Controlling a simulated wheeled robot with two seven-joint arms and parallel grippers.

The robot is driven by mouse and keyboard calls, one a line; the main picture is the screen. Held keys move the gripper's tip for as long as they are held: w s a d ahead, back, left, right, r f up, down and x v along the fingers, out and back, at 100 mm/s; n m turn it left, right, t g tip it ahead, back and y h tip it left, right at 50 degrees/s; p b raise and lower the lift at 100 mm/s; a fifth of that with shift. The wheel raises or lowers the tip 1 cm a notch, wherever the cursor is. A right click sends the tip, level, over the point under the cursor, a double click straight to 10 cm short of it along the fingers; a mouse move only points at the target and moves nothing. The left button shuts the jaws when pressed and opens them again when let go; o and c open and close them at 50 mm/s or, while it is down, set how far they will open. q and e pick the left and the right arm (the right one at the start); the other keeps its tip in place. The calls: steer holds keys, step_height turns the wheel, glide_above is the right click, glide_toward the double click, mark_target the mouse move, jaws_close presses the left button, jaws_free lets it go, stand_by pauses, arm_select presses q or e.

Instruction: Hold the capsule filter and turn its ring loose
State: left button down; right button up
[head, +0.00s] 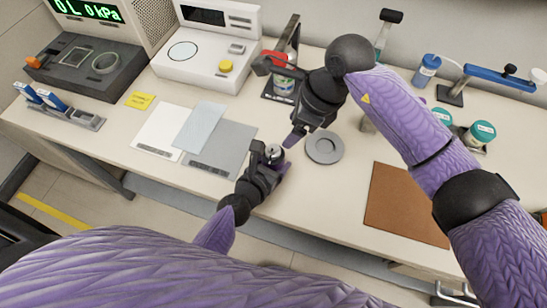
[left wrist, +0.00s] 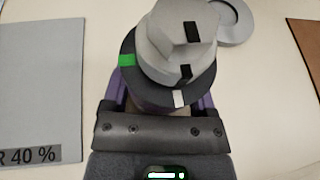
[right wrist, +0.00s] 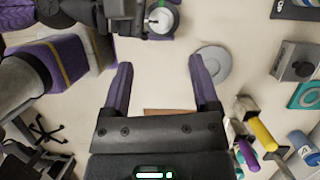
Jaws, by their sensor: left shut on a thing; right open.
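The capsule filter (head: 273,152) is a small grey stepped cylinder, held upright near the middle of the table. In the left wrist view its grey body (left wrist: 172,45) has black marks, and a dark ring (left wrist: 128,72) around its lower part carries one green and one white mark. My left gripper (head: 275,166) is shut on the filter; its fingertips are largely hidden below it. My right gripper (head: 294,138) is open and empty just behind and to the right of the filter. In the right wrist view the filter (right wrist: 161,18) lies beyond the open fingers (right wrist: 161,85).
A grey round dish (head: 324,147) lies right of the filter, and a brown mat (head: 403,204) farther right. Grey and white mats (head: 161,130) lie left. Instruments (head: 205,45) stand at the back left; jars (head: 480,132) and a blue-armed stand (head: 497,76) at the right.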

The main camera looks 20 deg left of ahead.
step_height(320, 180, down, 3)
steer(key=s+d+m+g+y, duration=0.2)
steer(key=m+y, duration=0.2)
steer(key=m, duration=0.9)
steer(key=m+t+y, duration=0.3)
steer(key=m+y, duration=0.2)
steer(key=m, duration=1.9)
glide_toward(277, 148)
steer(key=x, duration=1.1)
jaws_close()
steer(key=shift+n+g, duration=0.3)
